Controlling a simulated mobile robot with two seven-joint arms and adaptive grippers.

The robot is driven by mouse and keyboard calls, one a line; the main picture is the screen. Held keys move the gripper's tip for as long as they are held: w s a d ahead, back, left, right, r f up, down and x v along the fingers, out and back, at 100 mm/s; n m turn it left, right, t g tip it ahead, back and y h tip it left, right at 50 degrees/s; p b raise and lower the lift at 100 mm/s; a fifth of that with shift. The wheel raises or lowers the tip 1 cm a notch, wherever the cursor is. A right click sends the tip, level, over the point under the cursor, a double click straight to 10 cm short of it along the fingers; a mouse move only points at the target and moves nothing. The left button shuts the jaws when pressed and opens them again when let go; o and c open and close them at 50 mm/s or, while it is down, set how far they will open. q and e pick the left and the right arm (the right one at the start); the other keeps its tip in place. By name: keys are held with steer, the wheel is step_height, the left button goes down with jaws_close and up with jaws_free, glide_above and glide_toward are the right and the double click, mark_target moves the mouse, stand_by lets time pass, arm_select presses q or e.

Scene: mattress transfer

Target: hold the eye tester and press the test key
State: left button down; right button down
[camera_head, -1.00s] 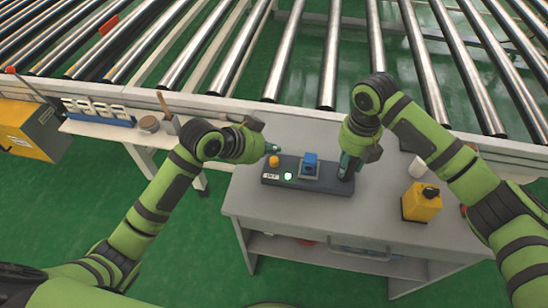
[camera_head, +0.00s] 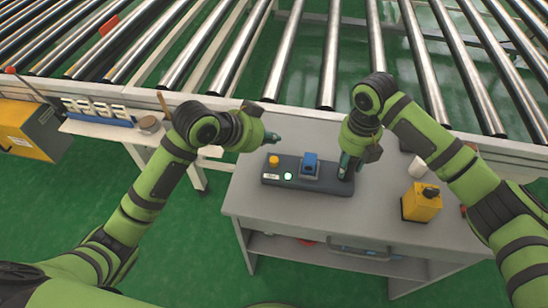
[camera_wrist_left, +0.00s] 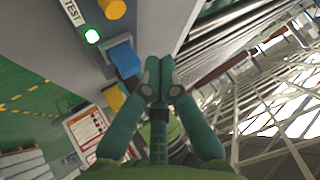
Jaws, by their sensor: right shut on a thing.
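The eye tester (camera_head: 315,183) is a dark grey box on the grey workbench. It has an orange key (camera_head: 274,161), a lit green lamp (camera_head: 288,176), a white label and a blue block (camera_head: 310,165) on top. The left wrist view shows the lamp (camera_wrist_left: 92,36), the orange key (camera_wrist_left: 112,8) and a label reading TEST. My right gripper (camera_head: 347,172) is shut on the tester's right end; its fingertips are partly hidden. My left gripper (camera_head: 276,138) is shut and empty, above and behind the orange key, apart from it. Its fingers meet in the left wrist view (camera_wrist_left: 160,72).
A metal roller conveyor (camera_head: 330,60) runs behind the bench. A side shelf with small items (camera_head: 100,112) stands at left. The bench front is clear.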

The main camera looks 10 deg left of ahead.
steer(key=c, duration=0.7)
jaws_free()
